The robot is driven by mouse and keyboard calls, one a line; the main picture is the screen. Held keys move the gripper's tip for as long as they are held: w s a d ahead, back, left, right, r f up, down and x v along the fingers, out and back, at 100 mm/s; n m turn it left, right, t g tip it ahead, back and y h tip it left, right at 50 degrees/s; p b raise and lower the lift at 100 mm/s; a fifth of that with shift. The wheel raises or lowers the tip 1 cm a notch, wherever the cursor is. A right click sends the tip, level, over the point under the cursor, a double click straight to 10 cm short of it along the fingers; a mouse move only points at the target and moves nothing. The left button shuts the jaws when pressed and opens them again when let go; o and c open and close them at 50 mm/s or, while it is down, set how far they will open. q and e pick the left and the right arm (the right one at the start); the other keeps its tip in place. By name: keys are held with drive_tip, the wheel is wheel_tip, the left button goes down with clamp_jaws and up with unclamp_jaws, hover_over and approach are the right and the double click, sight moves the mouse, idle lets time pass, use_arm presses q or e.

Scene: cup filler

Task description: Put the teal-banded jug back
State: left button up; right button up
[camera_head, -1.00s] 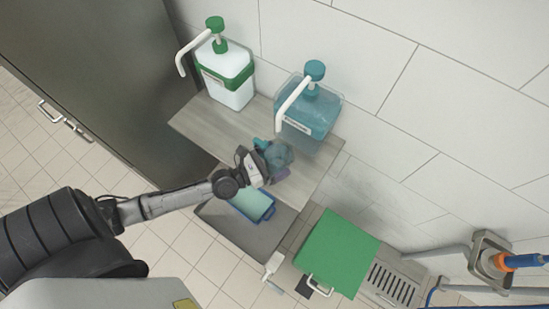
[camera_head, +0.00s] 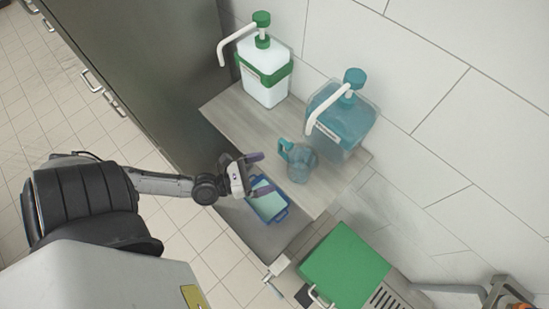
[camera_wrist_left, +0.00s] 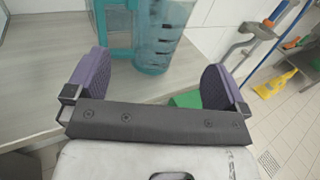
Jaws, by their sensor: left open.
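The teal-banded jug (camera_head: 300,163) stands upright on the grey wooden shelf (camera_head: 235,108), in front of the teal pump dispenser (camera_head: 342,112). Its handle is on its left side in the head view. In the left wrist view the clear jug (camera_wrist_left: 158,35) with its teal base and handle shows ahead, beyond the fingers. My left gripper (camera_head: 258,174) is open and empty, left of the jug and apart from it. Its purple-padded fingers also show in the left wrist view (camera_wrist_left: 155,82). My right gripper is not in view.
A green-banded white dispenser (camera_head: 265,75) stands at the shelf's back left. A blue tray (camera_head: 268,203) with a pale teal item lies below the shelf edge. A green board (camera_head: 345,265) lies to the lower right. The shelf's middle is clear.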

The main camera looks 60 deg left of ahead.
use_arm(q)
drive_tip(key=s+d+f+m+g+h, duration=0.25)
drive_tip(key=d+m+g, duration=0.65)
drive_tip(key=m, duration=1)
drive_tip(key=s+a+f+m+g+y, duration=0.1)
drive_tip(key=s+m+g+y, duration=0.3)
drive_tip(key=m, duration=1.2)
drive_tip(key=shift+s+a+f+g+y, duration=0.2)
drive_tip(key=shift+s+f+g+y, duration=0.2)
drive_tip(key=shift+s+y, duration=1)
drive_tip(key=shift+w+r+y, duration=0.1)
drive_tip(key=shift+w+y, duration=0.15)
drive_tip(key=shift+w, duration=0.05)
